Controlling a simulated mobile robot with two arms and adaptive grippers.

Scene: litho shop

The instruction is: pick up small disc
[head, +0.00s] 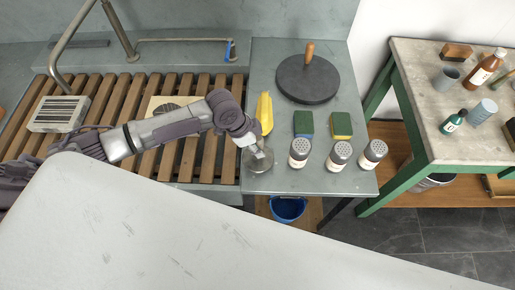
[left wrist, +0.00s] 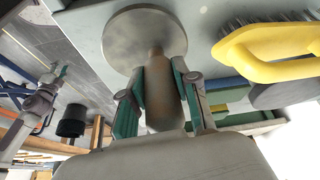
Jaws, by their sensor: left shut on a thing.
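The small disc (head: 260,165) is a round grey metal plate with an upright brown handle. It is at the front left of the grey counter in the head view, and it fills the top middle of the left wrist view (left wrist: 128,32). My left gripper (head: 256,148) is over it. In the left wrist view its two green-padded fingers (left wrist: 160,85) are shut on the handle (left wrist: 158,95), one on each side. I cannot tell whether the disc touches the counter. My right gripper (left wrist: 55,75) appears small at the left of the left wrist view; its opening is unclear.
A yellow-handled brush (head: 264,112) lies just behind the disc. A large dark disc (head: 308,85) stands at the back. Two sponges (head: 304,122) and three shakers (head: 299,153) are to the right. A slatted wooden rack (head: 190,155) is left; a blue bucket (head: 288,208) is below.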

